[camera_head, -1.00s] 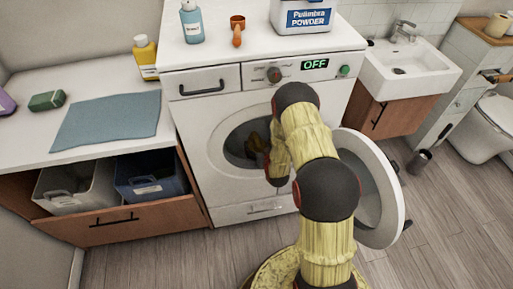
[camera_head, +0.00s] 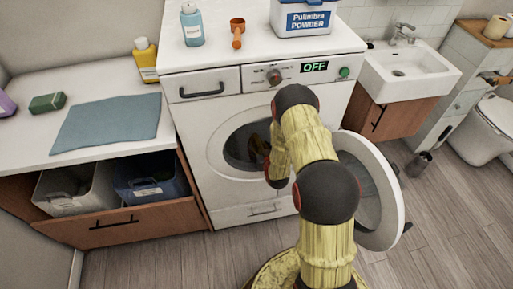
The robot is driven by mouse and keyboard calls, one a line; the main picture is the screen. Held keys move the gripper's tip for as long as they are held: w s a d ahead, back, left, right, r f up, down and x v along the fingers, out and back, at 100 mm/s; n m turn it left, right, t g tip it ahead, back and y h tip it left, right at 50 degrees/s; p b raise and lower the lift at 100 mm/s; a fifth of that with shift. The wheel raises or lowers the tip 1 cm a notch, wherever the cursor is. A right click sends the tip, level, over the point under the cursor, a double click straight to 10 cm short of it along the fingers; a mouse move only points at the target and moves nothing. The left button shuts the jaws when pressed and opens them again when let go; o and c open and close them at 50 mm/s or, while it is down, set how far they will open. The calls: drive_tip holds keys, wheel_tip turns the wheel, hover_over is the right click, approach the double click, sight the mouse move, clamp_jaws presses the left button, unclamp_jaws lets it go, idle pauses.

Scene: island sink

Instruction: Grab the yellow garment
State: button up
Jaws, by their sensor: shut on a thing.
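The washing machine (camera_head: 225,190) stands in the middle with its round door (camera_head: 382,212) swung open to the right. My yellow and black arm bends down in front of it, and my gripper (camera_head: 262,159) reaches into the dark drum opening. A dull yellow-brown shape, which looks like the yellow garment (camera_head: 256,146), shows in the shaded drum at the gripper. The gripper is shut on it. The fingertips and most of the garment are hidden by shadow and by my arm.
The open door stands close to the right of my arm. A drawer with a grey bin (camera_head: 68,203) and a blue bin (camera_head: 150,188) is pulled out at left. A bottle, scoop and powder box (camera_head: 303,18) stand on top. Floor is free at lower left.

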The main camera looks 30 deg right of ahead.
drive_tip(key=shift+s, duration=0.1)
drive_tip(key=c, duration=0.6)
drive_tip(key=shift+c, duration=0.2)
